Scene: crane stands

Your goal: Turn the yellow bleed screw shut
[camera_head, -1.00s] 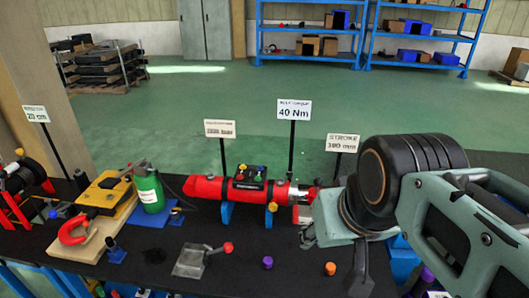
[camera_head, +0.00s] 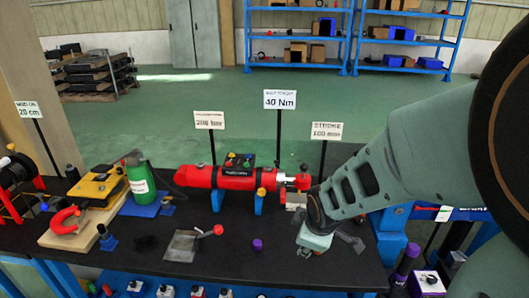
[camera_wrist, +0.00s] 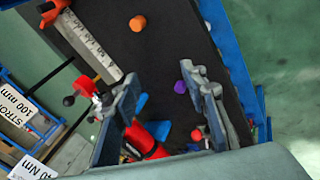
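A red hydraulic cylinder (camera_head: 200,177) lies on blue supports on the black bench. A dark block (camera_head: 237,172) on top carries small coloured knobs, and a yellow-orange knob (camera_head: 261,191) shows low on its side. Which one is the yellow bleed screw is too small to tell. My gripper (camera_head: 328,243) is right of the cylinder, over the front of the bench, apart from it. In the wrist view, my gripper (camera_wrist: 165,110) has its fingers spread with nothing held. Part of the red cylinder (camera_wrist: 147,143) shows beyond them; the knobs are not clear there.
Sign posts, including the 40 Nm sign (camera_head: 279,99), stand behind the cylinder. A green bottle (camera_head: 141,179) stands left. A purple cap (camera_head: 257,244) and a red-knobbed lever (camera_head: 217,230) sit in front. An orange cap (camera_wrist: 138,22) shows in the wrist view. A steel ruler (camera_wrist: 85,45) lies nearby.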

